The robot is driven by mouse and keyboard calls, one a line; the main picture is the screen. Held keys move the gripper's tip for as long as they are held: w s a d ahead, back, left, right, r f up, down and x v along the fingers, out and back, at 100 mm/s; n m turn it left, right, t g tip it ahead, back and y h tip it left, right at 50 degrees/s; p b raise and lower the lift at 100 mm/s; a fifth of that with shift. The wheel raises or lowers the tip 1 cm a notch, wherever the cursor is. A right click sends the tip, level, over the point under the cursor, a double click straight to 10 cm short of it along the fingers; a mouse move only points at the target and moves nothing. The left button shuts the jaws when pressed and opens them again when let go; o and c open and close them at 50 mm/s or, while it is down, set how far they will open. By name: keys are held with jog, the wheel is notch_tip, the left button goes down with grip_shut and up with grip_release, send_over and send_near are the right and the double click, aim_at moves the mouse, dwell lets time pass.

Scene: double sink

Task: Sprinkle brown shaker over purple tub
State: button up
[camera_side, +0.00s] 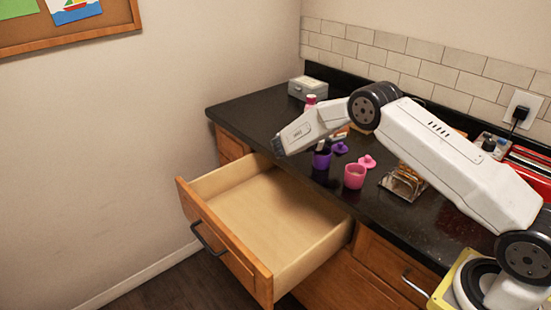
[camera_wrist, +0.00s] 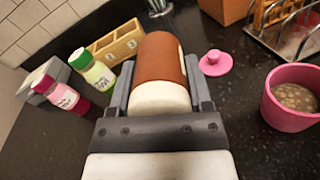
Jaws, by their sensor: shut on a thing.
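My gripper (camera_wrist: 161,85) is shut on the brown shaker (camera_wrist: 160,57) in the wrist view, one finger on each side. The shaker's cream-white end faces the camera and its brown body points away. The purple tub (camera_side: 322,161) stands on the dark counter near its front edge in the side view, beneath my wrist. A dark part just above its rim is too small to identify. The purple tub does not show in the wrist view.
A pink tub (camera_side: 354,177) with brownish contents (camera_wrist: 297,96) stands to the right, its pink lid (camera_side: 367,162) close by. A purple lid (camera_side: 340,148) lies near the purple tub. Green-capped (camera_wrist: 92,68) and pink (camera_wrist: 60,93) shakers stand left. An open drawer (camera_side: 262,225) juts below the counter.

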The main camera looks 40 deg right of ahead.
dwell(0.3)
jog(key=y, duration=0.2)
jog(key=shift+d+r+y, duration=0.1)
jog(key=shift+r+y, duration=0.15)
jog(key=shift+y, duration=0.05)
jog(key=shift+a+t+y, duration=0.25)
jog(key=shift+t+y, duration=0.25)
jog(key=shift+y, duration=0.5)
jog(key=shift+r, duration=0.15)
jog(key=shift+a+r+y, duration=0.15)
jog(key=shift+r+y, duration=0.4)
jog(key=shift+y, duration=0.35)
jog(key=shift+w+a+r+t+y, duration=0.1)
jog(key=shift+a+r+t+y, duration=0.2)
jog(key=shift+y, duration=0.5)
jog(key=shift+w+a+r+t+y, duration=0.1)
jog(key=shift+r+t+y, duration=0.25)
jog(key=shift+y, duration=0.45)
jog(key=shift+r, duration=0.1)
